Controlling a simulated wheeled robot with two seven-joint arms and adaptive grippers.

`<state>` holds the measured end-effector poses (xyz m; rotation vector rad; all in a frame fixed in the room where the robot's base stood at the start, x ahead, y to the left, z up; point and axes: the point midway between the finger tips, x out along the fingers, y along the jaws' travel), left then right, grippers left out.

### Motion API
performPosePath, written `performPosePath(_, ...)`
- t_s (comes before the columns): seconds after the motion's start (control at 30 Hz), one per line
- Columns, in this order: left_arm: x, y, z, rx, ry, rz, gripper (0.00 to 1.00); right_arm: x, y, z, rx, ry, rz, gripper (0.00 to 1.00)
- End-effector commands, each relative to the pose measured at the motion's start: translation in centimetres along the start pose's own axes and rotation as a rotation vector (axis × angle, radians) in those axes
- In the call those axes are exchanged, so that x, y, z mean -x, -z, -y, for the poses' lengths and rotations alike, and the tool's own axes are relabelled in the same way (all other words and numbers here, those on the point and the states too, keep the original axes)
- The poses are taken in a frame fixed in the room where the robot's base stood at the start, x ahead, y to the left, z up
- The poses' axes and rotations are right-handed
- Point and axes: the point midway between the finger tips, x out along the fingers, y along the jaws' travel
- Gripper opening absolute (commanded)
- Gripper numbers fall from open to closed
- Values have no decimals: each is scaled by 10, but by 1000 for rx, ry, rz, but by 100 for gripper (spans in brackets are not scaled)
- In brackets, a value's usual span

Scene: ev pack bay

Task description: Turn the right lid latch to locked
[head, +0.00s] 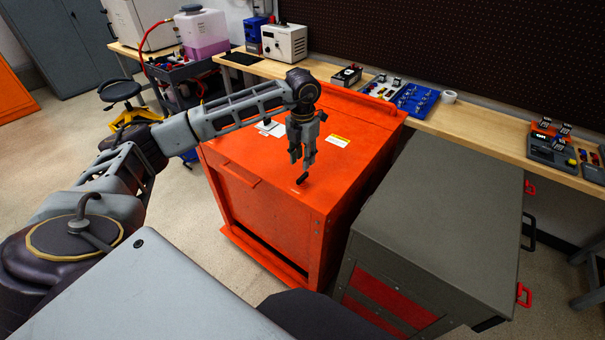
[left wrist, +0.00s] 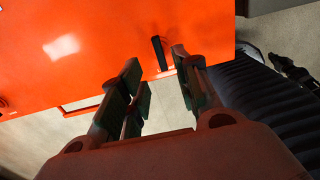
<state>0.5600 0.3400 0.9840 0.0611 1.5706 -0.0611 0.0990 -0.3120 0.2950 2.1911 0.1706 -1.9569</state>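The orange box (head: 330,215) has a flat orange lid (head: 238,147). A small black latch handle (head: 303,179) stands on the lid near its front right corner. It also shows in the left wrist view (left wrist: 160,53), just past the fingertips and closer to the right-hand finger. My left gripper (head: 302,158) points down over the latch, with its fingers apart and nothing between them. In the left wrist view my left gripper (left wrist: 157,85) also shows a clear gap. I cannot tell whether a finger touches the latch. My right gripper is not in view.
A grey box (head: 440,225) stands close on the right of the orange box. A wooden bench (head: 480,125) with tools and a blue tray (head: 414,99) runs behind. A cart with a pink-filled tank (head: 205,38) and a stool (head: 119,89) stand back left. White labels lie on the lid.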

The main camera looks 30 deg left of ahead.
Motion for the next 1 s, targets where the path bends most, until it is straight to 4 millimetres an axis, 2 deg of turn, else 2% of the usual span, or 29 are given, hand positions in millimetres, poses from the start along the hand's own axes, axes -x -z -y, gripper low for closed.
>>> performPosePath(0.3,-42,0,0,-1,0,-1,32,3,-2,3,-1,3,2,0)
performPosePath(0.5,-63,0,0,0,0,-1,32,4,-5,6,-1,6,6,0)
performPosePath(0.7,-72,0,0,-1,0,1,32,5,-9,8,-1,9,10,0)
performPosePath(1.0,-73,0,0,-1,0,1,32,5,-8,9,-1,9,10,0)
